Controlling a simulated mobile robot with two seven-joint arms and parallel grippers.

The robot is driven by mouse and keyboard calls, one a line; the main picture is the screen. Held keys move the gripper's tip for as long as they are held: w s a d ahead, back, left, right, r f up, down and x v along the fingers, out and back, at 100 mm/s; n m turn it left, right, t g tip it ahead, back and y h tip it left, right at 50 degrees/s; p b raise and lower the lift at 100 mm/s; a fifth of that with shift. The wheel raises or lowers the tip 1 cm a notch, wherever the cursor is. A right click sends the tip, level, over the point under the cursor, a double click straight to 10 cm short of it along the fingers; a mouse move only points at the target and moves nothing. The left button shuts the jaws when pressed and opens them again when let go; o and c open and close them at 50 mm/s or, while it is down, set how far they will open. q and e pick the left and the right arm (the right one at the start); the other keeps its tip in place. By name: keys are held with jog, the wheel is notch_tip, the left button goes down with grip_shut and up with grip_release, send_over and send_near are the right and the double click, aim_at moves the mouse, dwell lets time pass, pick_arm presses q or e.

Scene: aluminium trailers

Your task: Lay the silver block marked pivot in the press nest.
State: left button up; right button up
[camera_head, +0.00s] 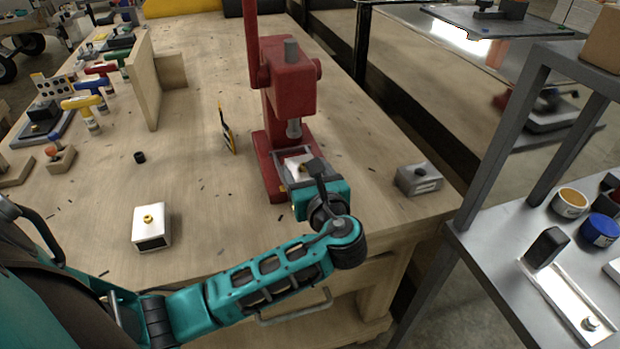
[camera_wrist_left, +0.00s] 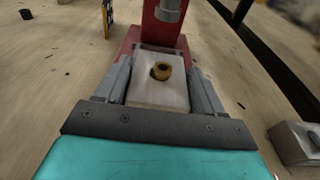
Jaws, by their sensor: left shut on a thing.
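My left gripper (camera_head: 297,168) is at the front of the red press (camera_head: 288,85), under its ram. It is shut on a pale block with a brass bushing (camera_wrist_left: 145,92), one finger on each side. The block is over the press base; the nest is hidden beneath it, and I cannot tell whether the block touches it. My right gripper is out of view.
A white block with a brass piece (camera_head: 151,226) stands at the bench's front left. A small black cylinder (camera_head: 140,157) and a yellow-black upright piece (camera_head: 228,132) stand left of the press. A wooden divider (camera_head: 145,75) and tools are farther left. The bench between is mostly clear.

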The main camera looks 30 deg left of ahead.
aim_at(298, 157)
pick_arm(q)
jog(key=shift+r+x, duration=0.15)
jog(key=shift+x, duration=1.6)
jog(key=shift+r+x, duration=0.15)
jog(key=shift+x, duration=1.55)
jog(key=shift+a, duration=0.1)
jog(key=o, duration=1.4)
jog(key=shift+c, duration=0.2)
jog(key=shift+f, duration=0.1)
jog(key=shift+s+d, duration=0.2)
jog(key=shift+d, duration=0.15)
jog(key=v, duration=1.2)
jog(key=shift+s, duration=0.1)
